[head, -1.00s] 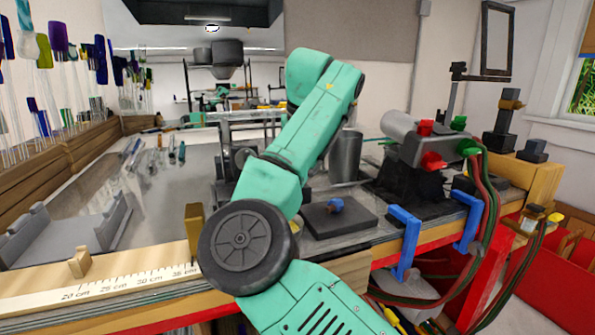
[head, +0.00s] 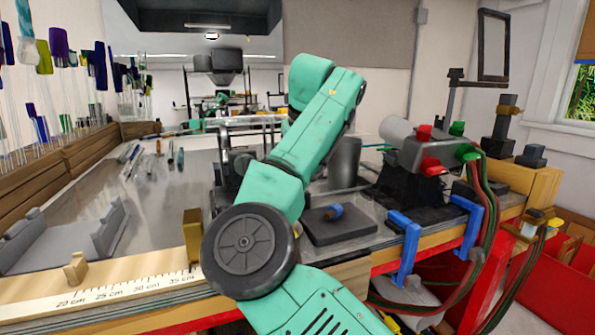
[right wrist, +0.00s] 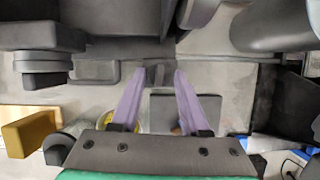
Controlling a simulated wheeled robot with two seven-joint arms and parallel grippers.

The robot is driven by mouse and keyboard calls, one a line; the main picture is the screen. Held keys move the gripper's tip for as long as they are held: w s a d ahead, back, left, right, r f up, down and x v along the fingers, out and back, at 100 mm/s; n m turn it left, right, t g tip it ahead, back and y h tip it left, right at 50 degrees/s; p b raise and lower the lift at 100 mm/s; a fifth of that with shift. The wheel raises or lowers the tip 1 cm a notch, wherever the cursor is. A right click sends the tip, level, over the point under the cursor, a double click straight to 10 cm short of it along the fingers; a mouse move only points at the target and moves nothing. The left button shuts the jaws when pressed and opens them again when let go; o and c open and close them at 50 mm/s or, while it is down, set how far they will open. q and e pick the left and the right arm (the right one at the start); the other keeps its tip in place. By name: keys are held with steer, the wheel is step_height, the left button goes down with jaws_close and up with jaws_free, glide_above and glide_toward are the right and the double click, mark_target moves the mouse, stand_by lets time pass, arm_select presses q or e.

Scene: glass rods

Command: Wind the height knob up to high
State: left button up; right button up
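My right arm rises across the middle of the head view and hides its own gripper there. In the right wrist view my right gripper (right wrist: 159,74) points its two lavender fingers at a dark machine (right wrist: 110,30). The fingertips are apart with only grey and dark surfaces seen between them, so it looks open and empty. A dark ribbed round part (right wrist: 42,68), possibly a knob, sits left of the fingers, apart from them. I cannot tell for sure which part is the height knob. In the head view the machine (head: 228,168) is partly behind my arm. My left gripper is out of view.
A dark square pad (head: 345,228) with a small blue piece (head: 334,211) lies right of my arm. A brass-coloured block (head: 192,236) stands at the bench's front edge.

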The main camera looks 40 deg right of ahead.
steer(key=p+v, duration=0.2)
steer(key=v, duration=1.2)
steer(key=shift+r, duration=0.3)
